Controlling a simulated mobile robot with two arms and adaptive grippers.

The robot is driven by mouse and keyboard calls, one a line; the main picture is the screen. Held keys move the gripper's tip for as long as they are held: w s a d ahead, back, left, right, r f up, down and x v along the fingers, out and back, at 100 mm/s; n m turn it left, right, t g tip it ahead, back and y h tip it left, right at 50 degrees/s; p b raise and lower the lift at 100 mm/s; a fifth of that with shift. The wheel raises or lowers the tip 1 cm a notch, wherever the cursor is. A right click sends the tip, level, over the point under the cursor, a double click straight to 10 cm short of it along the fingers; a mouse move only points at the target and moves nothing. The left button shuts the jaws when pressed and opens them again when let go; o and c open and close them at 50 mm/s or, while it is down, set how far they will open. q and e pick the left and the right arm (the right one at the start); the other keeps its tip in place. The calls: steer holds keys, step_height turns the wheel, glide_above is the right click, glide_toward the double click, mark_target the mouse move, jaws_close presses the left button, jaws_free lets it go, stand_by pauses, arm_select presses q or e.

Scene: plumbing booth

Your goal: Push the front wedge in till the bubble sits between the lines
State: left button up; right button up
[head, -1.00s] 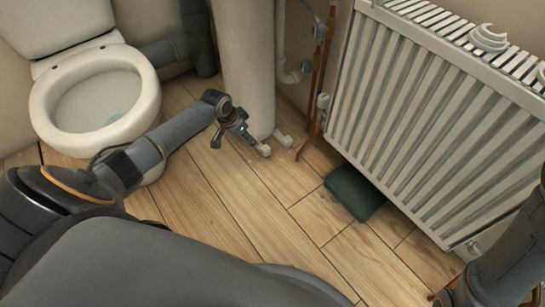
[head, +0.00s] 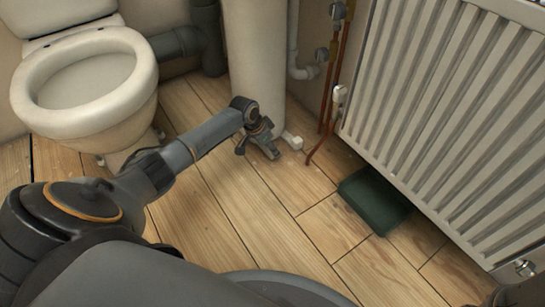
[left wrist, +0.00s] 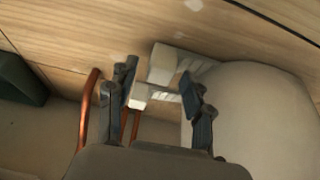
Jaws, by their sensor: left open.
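My left gripper (head: 270,150) is low at the foot of the pale column (head: 258,65), pointing down to the floor. In the left wrist view its fingers (left wrist: 159,72) are apart. Two pale wedges lie beside the column's foot (left wrist: 255,105) there. The upper, blockier one (left wrist: 172,63), which looks like the front wedge, lies just past the fingertips; I cannot tell whether they touch. The other wedge (left wrist: 141,100) shows between the fingers, and in the head view (head: 292,141) right of my gripper. The front wedge is hidden in the head view. No bubble or lines show.
Copper pipes (head: 339,65) stand right of the column, one bending low near the wedges. A white radiator (head: 450,120) and a dark green pad (head: 376,199) are further right. A toilet (head: 85,85) is left. The wooden floor (head: 215,205) in front is clear.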

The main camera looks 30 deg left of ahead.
arm_select(q)
steer(key=shift+b+x, duration=0.6)
steer(key=shift+x, duration=0.55)
jaws_close()
